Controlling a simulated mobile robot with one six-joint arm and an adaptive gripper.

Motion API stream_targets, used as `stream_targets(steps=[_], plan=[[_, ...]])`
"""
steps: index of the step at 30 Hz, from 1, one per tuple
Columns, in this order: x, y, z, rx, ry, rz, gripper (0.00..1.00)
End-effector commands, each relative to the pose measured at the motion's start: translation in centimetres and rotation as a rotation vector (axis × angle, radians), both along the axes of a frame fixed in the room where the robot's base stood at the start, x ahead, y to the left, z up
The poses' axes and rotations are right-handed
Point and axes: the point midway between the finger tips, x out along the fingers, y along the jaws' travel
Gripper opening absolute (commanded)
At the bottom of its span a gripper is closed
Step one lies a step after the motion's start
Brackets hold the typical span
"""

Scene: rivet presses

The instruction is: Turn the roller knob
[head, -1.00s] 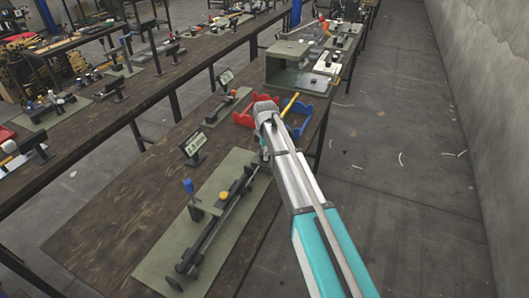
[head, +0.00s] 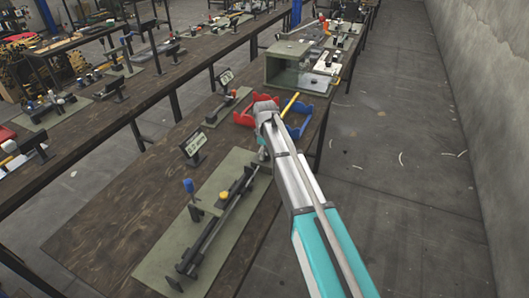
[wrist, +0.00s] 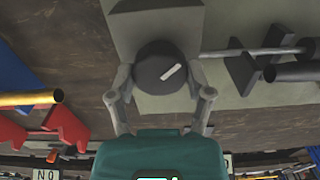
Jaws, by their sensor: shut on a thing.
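The roller knob (wrist: 160,67) is a dark round knob with a white mark, seen from above in the wrist view. The mark slants up to the right. My gripper (wrist: 160,85) has a finger on each side of the knob and is shut on it. In the head view my arm hides the knob and most of the gripper.
A small sign (head: 194,146) stands left of the plate. Bare bench top (head: 110,225) lies to the left.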

Motion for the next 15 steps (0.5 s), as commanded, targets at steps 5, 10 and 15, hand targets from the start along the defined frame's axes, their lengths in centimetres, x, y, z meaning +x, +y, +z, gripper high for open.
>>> stream_targets(steps=[5, 10, 15], plan=[[0.16, 0.07, 0.00, 0.002, -0.003, 0.000, 0.18], [0.16, 0.05, 0.00, 0.001, -0.003, 0.001, 0.81], [0.10, 0.01, 0.00, 0.001, -0.001, 0.001, 1.00]])
